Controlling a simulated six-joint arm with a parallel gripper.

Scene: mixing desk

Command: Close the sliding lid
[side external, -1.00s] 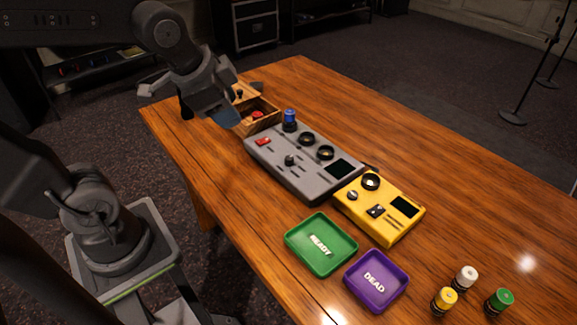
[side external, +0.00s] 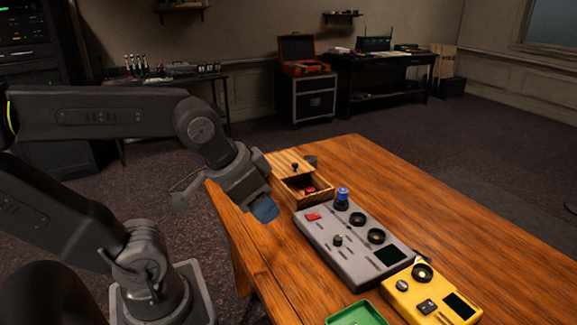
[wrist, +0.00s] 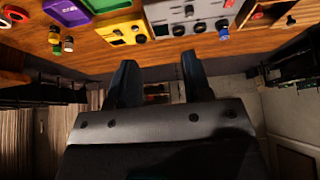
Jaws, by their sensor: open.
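A red item (side external: 309,190) shows inside. The box is at the top right edge of the wrist view (wrist: 275,10), with the knob (wrist: 290,20). My gripper (side external: 264,209) hangs at the table's left edge, left of the box and apart from it. In the wrist view its two fingers (wrist: 160,70) are spread and empty.
A yellow device (side external: 413,307) and green tray (side external: 357,316) lie nearer. The table (side external: 440,220) is bare to the right.

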